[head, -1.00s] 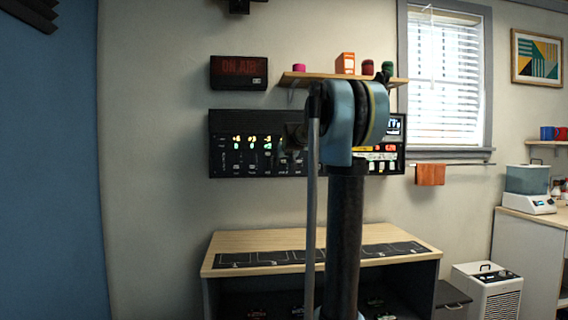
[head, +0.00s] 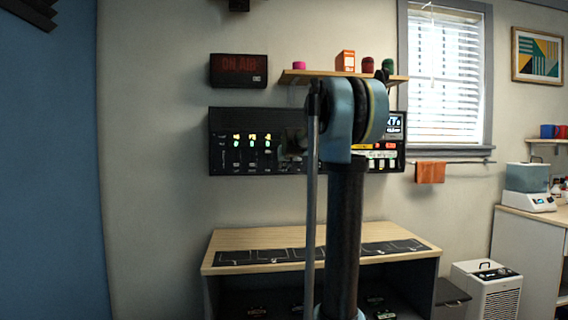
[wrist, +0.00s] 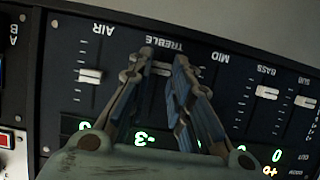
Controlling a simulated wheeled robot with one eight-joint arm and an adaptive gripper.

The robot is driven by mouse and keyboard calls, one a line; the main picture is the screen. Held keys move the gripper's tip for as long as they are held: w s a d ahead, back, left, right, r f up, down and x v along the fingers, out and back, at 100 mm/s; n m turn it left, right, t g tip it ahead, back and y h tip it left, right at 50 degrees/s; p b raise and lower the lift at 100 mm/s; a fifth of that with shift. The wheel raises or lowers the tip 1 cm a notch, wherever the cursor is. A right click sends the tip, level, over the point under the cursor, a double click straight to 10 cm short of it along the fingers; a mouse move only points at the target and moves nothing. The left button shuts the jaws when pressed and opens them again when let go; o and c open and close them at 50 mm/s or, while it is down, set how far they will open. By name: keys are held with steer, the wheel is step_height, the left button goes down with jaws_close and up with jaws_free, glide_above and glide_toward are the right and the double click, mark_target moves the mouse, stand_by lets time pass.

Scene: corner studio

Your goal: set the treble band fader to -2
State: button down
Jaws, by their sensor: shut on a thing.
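The black fader panel (head: 225,160) hangs on the wall in the head view, partly hidden by my arm. In the wrist view the panel (wrist: 215,75) appears upside down. The treble fader cap (wrist: 161,70) lies under the TREBLE label, between the two fingertips. My gripper (wrist: 162,62) is shut on this cap, one finger on each side. A green readout (wrist: 151,138) seen between the fingers seems to show -3, though it is upside down and partly covered. In the head view my arm hides the fingertips.
The air fader (wrist: 90,75) is close to one finger, and the bass fader (wrist: 266,92) is on the other side. A wooden desk (head: 290,240) stands below the panel. A shelf (head: 300,78) with small items and a lit sign (head: 238,70) are above it.

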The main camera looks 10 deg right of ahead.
steer(key=c, duration=1.4)
jaws_free()
steer(key=shift+c, duration=0.2)
steer(key=shift+s, duration=0.1)
steer(key=v, duration=1.1)
steer(key=shift+s, duration=0.35)
steer(key=s+f+g, duration=1.1)
steer(key=s+f, duration=3.3)
steer(key=s, duration=0.1)
steer(key=shift+f, duration=0.3)
